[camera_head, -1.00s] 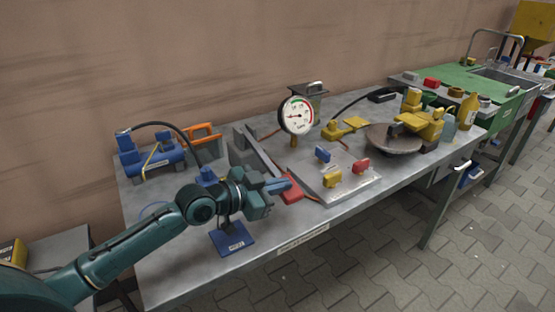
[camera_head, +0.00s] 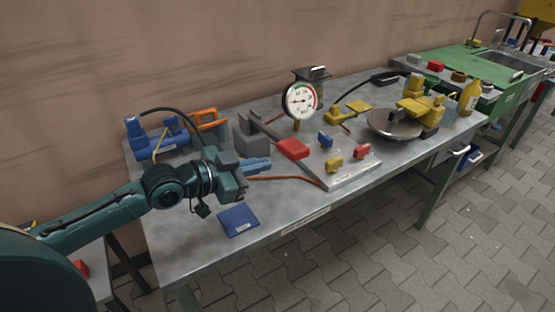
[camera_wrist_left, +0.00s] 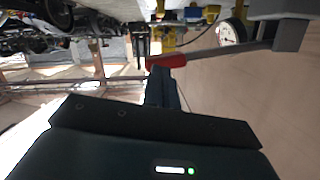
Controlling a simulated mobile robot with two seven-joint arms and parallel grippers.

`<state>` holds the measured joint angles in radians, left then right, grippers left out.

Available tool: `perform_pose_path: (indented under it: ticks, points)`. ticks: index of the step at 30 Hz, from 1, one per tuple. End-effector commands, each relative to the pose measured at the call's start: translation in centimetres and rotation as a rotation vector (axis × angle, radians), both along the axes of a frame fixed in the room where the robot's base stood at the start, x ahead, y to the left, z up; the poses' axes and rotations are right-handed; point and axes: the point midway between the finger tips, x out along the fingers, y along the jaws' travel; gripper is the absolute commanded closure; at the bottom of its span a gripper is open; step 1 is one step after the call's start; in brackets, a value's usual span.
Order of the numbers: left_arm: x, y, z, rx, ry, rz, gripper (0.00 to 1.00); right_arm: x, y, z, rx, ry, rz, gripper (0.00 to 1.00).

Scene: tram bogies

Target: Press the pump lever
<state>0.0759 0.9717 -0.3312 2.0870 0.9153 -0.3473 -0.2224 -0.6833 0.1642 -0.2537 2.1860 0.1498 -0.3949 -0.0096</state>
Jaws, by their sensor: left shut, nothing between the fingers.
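The pump lever is a grey bar with a red grip (camera_head: 292,149), raised above the bench from a grey pump block (camera_head: 252,138). In the left wrist view the red grip (camera_wrist_left: 166,61) is just past my fingertips, its bar running right to the block (camera_wrist_left: 291,34). My left gripper (camera_head: 268,164) is shut and empty, left of and slightly below the grip in the head view. It also shows in the left wrist view (camera_wrist_left: 160,72); whether it touches the grip I cannot tell. A round white gauge (camera_head: 300,101) stands behind the lever. My right gripper is not in view.
A plate with blue, yellow (camera_head: 334,165) and red (camera_head: 362,152) handles lies right of the lever. A blue device (camera_head: 157,138) and an orange-handled tool (camera_head: 207,118) are behind my arm. A blue plate (camera_head: 238,220) lies at the front. The bench's front right is clear.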

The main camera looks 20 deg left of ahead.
Motion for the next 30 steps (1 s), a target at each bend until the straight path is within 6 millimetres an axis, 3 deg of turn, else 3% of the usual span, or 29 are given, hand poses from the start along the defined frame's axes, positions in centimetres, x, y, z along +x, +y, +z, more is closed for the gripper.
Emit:
perform_pose_path:
  ticks: [9,30]
  points:
    - [-2.1,1.4,0.6,-0.002,0.001,0.000,1.00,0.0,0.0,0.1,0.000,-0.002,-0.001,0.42]
    - [-2.2,1.5,0.7,-0.003,-0.002,0.000,1.00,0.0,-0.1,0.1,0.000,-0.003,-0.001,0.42]
